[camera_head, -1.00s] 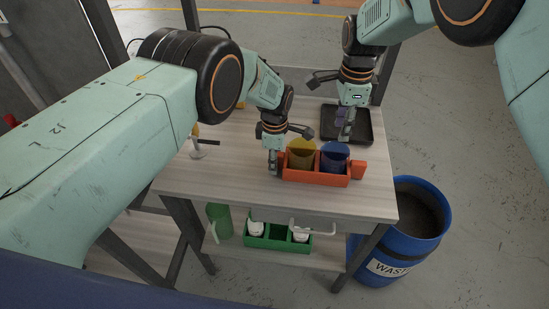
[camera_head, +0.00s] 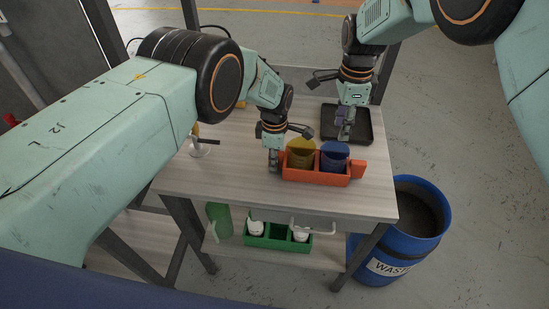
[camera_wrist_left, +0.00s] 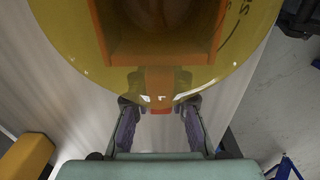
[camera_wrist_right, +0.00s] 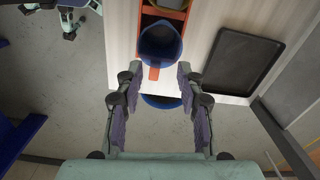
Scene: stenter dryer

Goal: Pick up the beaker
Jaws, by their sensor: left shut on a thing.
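A yellow beaker (camera_head: 300,153) and a blue beaker (camera_head: 334,156) stand side by side in an orange carrier (camera_head: 316,179) on the table. My left gripper (camera_head: 273,168) is at the carrier's left end. In the left wrist view its fingers (camera_wrist_left: 158,118) are on either side of the carrier's orange end tab (camera_wrist_left: 159,88), shut on it, with the yellow beaker (camera_wrist_left: 85,75) above. My right gripper (camera_head: 346,133) is behind the blue beaker. In the right wrist view its fingers (camera_wrist_right: 153,90) are wide apart and empty, with the blue beaker (camera_wrist_right: 160,42) beyond them.
A black tray (camera_head: 362,116) lies behind the carrier at the right. A small white stand (camera_head: 201,149) is at the table's left. A blue waste barrel (camera_head: 390,250) stands by the right front leg. A green carrier (camera_head: 270,243) is on the lower shelf. The front tabletop is clear.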

